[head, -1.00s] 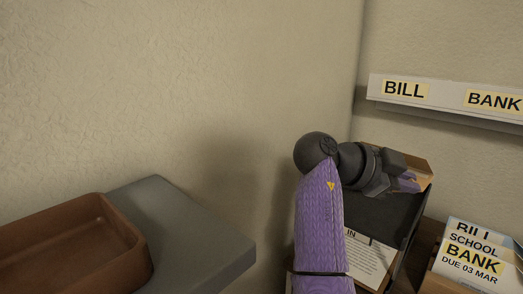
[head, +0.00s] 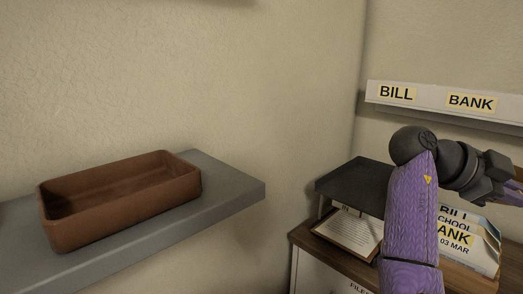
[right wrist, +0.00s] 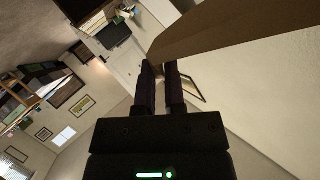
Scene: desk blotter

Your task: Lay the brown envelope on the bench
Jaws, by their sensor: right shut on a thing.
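My right gripper (head: 508,188) is at the right edge of the head view, its arm rising from below. It is shut on the brown envelope, a small brown piece of which (head: 518,173) shows there. In the right wrist view the fingers (right wrist: 163,72) pinch the edge of the brown envelope (right wrist: 235,28), which spreads to the upper right. A flat grey surface (head: 230,195) on the left may be the bench; I cannot be sure. My left gripper is not in view.
A brown open tray (head: 120,215) sits on the grey surface, whose right end is bare. A black tray (head: 350,178), a printed sheet (head: 350,232) and a lettered box stand on a wooden desk (head: 305,238). A BILL and BANK rail (head: 430,98) is on the wall.

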